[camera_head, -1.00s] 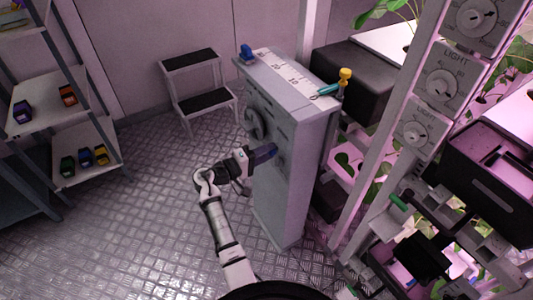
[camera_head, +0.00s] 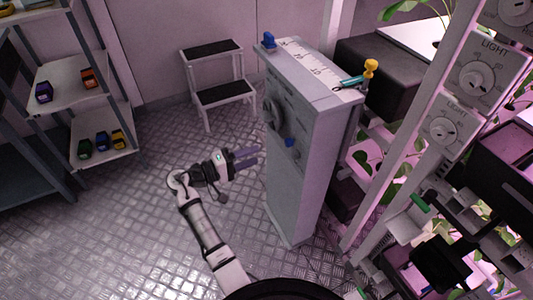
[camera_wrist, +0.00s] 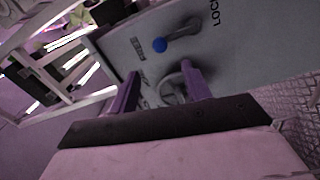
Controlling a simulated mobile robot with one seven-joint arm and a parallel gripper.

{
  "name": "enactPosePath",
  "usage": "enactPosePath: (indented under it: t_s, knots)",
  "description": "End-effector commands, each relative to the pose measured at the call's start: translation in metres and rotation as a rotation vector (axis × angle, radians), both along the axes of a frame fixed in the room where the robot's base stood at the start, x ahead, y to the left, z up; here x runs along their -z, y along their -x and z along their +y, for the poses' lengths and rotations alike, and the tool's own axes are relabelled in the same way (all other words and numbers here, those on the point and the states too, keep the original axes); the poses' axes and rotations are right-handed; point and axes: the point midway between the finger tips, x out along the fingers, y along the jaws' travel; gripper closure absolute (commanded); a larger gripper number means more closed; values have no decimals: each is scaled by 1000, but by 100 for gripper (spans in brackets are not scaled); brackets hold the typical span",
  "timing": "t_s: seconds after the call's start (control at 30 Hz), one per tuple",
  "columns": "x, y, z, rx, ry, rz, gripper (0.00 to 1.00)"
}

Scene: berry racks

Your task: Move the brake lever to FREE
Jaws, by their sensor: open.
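A short lever with a blue ball knob (camera_head: 289,142) stands on the front face of the tall grey cabinet (camera_head: 296,185). In the wrist view the blue knob (camera_wrist: 160,45) is at the end of a grey lever arm (camera_wrist: 183,33). The knob end points towards a small label (camera_wrist: 137,44), too blurred to read surely. Larger letters reading "LOC", cut off, lie on the pivot side (camera_wrist: 215,12). My gripper (camera_head: 250,156) is open and empty, apart from the cabinet and left of the lever. In the wrist view its fingers (camera_wrist: 158,72) are spread, with the knob beyond them.
A round handwheel (camera_head: 272,112) is on the same cabinet face. A step stool (camera_head: 220,85) stands behind, shelves (camera_head: 70,120) at left, plant racks at right.

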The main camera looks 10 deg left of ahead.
Motion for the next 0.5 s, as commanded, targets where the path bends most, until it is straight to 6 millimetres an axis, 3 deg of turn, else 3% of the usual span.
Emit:
enactPosePath:
  t_s: [0.2, 0.5]
  knots:
    - [0, 12, 18, -1, 1, -1, 52]
    - [-1, 14, 20, 0, 0, 0, 52]
